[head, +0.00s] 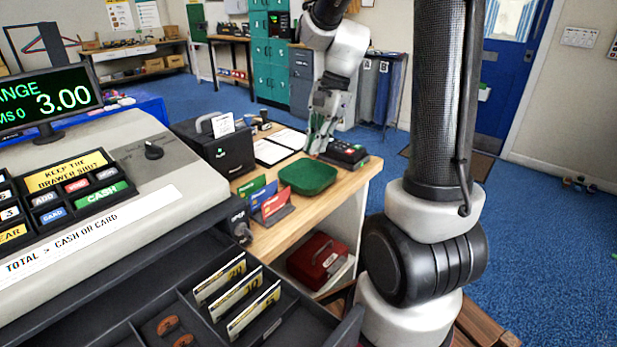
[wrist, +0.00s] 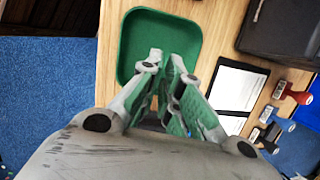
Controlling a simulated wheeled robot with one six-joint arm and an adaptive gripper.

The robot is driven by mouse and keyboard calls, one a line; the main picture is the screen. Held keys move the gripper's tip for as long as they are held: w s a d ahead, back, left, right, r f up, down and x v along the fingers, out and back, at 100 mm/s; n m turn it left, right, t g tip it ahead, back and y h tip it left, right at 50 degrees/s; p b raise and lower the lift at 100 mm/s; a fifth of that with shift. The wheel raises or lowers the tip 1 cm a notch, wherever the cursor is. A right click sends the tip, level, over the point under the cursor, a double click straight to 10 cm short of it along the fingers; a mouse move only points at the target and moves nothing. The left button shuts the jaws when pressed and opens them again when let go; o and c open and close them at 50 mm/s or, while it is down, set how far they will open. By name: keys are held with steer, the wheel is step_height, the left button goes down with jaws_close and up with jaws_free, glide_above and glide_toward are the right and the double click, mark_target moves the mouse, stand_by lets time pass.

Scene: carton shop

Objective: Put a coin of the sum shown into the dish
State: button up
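The till display (head: 50,100) reads "ANGE" and 3.00 in green, its left part cut off. The green dish (head: 307,176) lies on the wooden counter and looks empty in the head view; it also shows in the wrist view (wrist: 190,28). My gripper (head: 318,148) is above the counter, behind the dish in the head view. In the wrist view its fingertips (wrist: 167,58) overlap the dish and sit close together. No coin shows between them, but a thin one could be hidden. The open drawer (head: 140,340) holds brown round pieces (head: 168,325), perhaps coins.
Upright notes (head: 238,292) stand in the drawer. Coloured cards (head: 270,200) stand left of the dish, and a card reader (head: 345,152) is close to my gripper. A black box (head: 215,150) and clipboards (head: 272,150) are behind. A red cash box (head: 317,260) sits below the counter.

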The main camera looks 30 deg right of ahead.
steer(key=o, duration=0.3)
steer(key=shift+o, duration=0.2)
steer(key=v, duration=1.2)
